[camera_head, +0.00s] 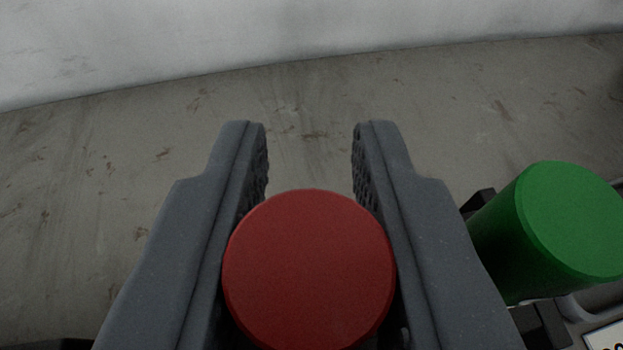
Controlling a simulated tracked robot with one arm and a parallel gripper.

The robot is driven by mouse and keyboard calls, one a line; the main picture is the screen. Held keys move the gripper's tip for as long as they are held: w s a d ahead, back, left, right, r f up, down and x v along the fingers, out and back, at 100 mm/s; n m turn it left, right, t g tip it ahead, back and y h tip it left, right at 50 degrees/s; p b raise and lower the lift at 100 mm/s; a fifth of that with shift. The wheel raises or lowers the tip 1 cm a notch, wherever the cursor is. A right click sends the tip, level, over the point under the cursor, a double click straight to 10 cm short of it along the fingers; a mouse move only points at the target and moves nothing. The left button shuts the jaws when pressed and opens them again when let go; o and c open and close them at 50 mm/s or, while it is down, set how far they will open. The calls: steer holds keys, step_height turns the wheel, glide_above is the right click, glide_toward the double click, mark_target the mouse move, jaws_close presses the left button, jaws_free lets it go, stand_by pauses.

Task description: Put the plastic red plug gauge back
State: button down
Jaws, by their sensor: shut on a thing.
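The red plug gauge (309,272) shows as a round red end face at the bottom middle of the head camera view. My gripper (311,150) has its two dark grey fingers on either side of it, shut on it. The fingertips extend beyond the red gauge, with a gap between them. The rest of the red gauge below its end face is hidden.
A green cylinder (560,230) stands close to the right finger, by a dark holder (540,325). A white label (606,337) shows in the bottom right corner. Bare, scuffed grey-brown floor (110,190) lies left and ahead, up to a pale wall (250,35).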

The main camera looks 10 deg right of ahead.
steer(key=shift+f, duration=0.25)
steer(key=c, duration=1.5)
jaws_free()
steer(key=shift+r, duration=0.25)
steer(key=v, duration=0.4)
steer(key=p+v, duration=0.1)
steer(key=v, duration=0.3)
steer(key=p+v, duration=0.1)
steer(key=v, duration=0.3)
steer(key=shift+a+r, duration=0.1)
steer(key=shift+r, duration=0.25)
